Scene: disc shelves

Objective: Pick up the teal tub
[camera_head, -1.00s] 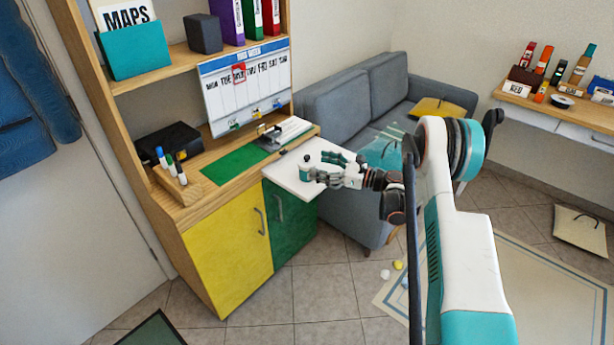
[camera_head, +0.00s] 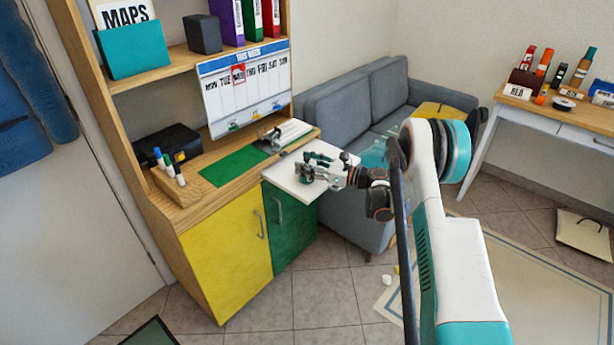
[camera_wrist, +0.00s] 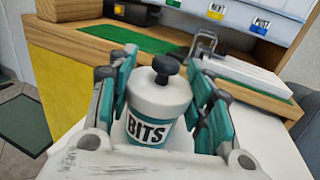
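The teal tub (camera_wrist: 150,133) has a white lid with a dark knob and a "BITS" label. It stands upright on the white pull-out board, in the middle of the wrist view. My gripper (camera_wrist: 166,90) is open, with one teal-padded finger on each side of the tub. The fingers reach past the lid, and I cannot tell whether either touches it. In the head view my gripper (camera_head: 308,167) is low over the white board (camera_head: 290,184), and its fingers mostly hide the tub there.
A metal hole punch (camera_head: 272,136) and a white stack of paper (camera_head: 294,131) lie on the wooden desk behind the board. A wooden pen holder (camera_head: 176,187) stands at left. The grey sofa (camera_head: 345,105) is close behind my arm.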

